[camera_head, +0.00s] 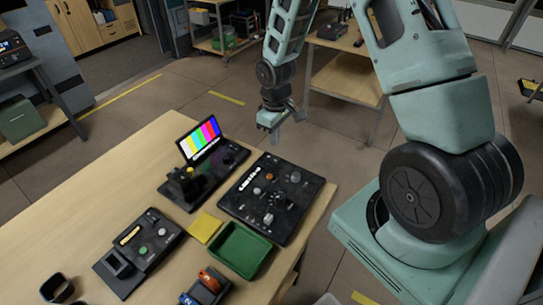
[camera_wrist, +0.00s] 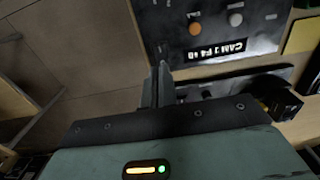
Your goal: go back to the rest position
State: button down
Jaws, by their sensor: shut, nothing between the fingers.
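My gripper (camera_head: 273,121) hangs in the air past the far right edge of the wooden table, beyond the black control panel (camera_head: 246,216). It points down and is empty. In the wrist view my gripper (camera_wrist: 156,84) shows its fingers together, with nothing between them. Part of the black panel with an orange knob and a "CAM" label shows ahead of the fingers in the wrist view (camera_wrist: 215,45). My gripper appears apart from the panel.
The wooden table (camera_head: 104,201) holds a colour-bar monitor (camera_head: 200,139), a green tray (camera_head: 230,256), a yellow pad (camera_head: 205,227) and a smaller black panel (camera_head: 125,262). A wooden shelf unit (camera_head: 340,77) stands behind my arm. Open floor (camera_head: 240,75) lies beyond the table.

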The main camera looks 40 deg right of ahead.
dwell(0.3)
jog(key=s+a+r+n+b, duration=0.1)
jog(key=s+a+r+b, duration=0.2)
jog(key=a, duration=0.5)
jog(key=s+a+r+n, duration=0.1)
jog(key=s+a+r, duration=0.35)
jog(key=a, duration=0.35)
jog(key=s+a+r+n+b, duration=0.1)
jog(key=s+a, duration=0.3)
jog(key=s, duration=0.4)
jog(key=s+a+r+b, duration=0.1)
jog(key=s+a+r, duration=0.3)
jog(key=s, duration=0.4)
jog(key=shift+s+a+r+n+y+b, duration=0.25)
jog(key=shift+s+r+n+y+b, duration=0.05)
jog(key=shift+s+r+n+b, duration=0.1)
